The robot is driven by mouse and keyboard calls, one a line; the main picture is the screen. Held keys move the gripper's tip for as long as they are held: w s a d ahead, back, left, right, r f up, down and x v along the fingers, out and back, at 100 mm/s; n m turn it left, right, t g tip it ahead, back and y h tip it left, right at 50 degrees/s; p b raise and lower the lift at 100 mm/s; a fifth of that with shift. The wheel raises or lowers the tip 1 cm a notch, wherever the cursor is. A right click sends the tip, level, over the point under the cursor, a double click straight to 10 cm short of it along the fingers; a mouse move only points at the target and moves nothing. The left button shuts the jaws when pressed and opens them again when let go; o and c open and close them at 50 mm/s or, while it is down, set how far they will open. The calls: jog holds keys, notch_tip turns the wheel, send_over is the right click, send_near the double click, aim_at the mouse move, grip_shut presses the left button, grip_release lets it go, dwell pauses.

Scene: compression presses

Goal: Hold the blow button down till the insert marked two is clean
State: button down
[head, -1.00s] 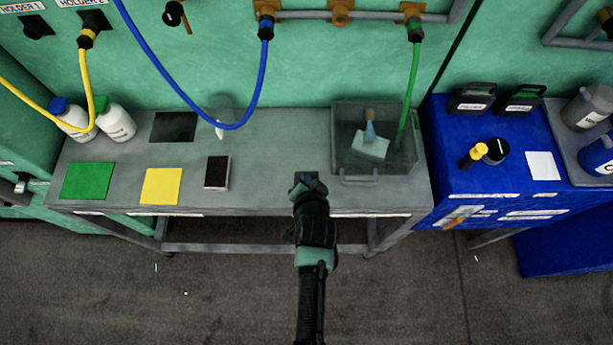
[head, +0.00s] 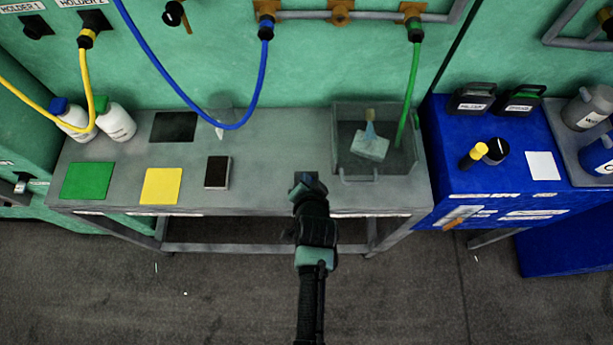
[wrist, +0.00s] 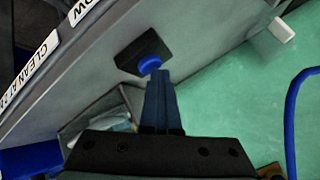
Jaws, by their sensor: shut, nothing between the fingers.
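I cannot tell whether the button is pressed in. In the head view my gripper (head: 307,178) is at the bench's front edge, and the button is hidden.
The grey bench (head: 270,150) carries green (head: 87,181) and yellow (head: 161,186) squares, a dark block (head: 217,171) and white bottles (head: 116,122). Blue (head: 186,97) and green (head: 410,92) hoses hang above. A blue cabinet (head: 450,205) stands at the right.

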jog(key=shift+r+p, duration=0.95)
jog(key=shift+p, duration=0.05)
notch_tip(320, 180, up, 5)
jog(key=p, duration=0.4)
jog(key=shift+p, duration=0.35)
